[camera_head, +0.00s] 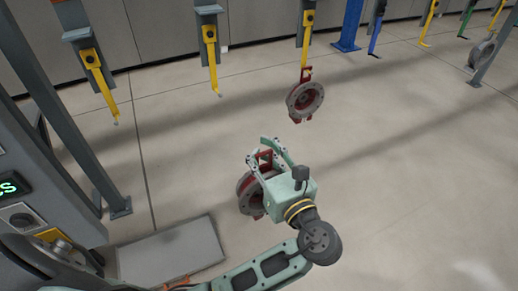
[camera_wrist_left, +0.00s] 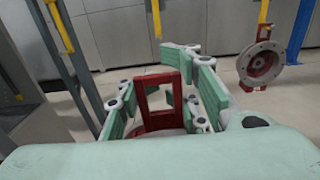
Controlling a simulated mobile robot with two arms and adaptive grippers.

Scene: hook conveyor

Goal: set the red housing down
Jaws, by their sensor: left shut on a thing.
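A red housing (camera_head: 250,196) with a grey flange hangs from my left gripper (camera_head: 268,158) in the head view. The gripper is shut on the housing's red frame-shaped handle, which shows between the fingers in the left wrist view (camera_wrist_left: 160,98). The housing's round body is partly hidden behind the gripper, and the wrist view shows only a little of it. The housing appears to be held above the floor, but its exact height is hard to tell. My right gripper is not in view.
A second red housing (camera_head: 305,102) hangs on a yellow hook (camera_head: 307,40). Other yellow hooks (camera_head: 211,50) hang empty to the left. A grey flat plate (camera_head: 172,252) lies at the lower left beside a grey machine (camera_head: 40,190). A blue post (camera_head: 350,25) stands behind. Open floor lies right.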

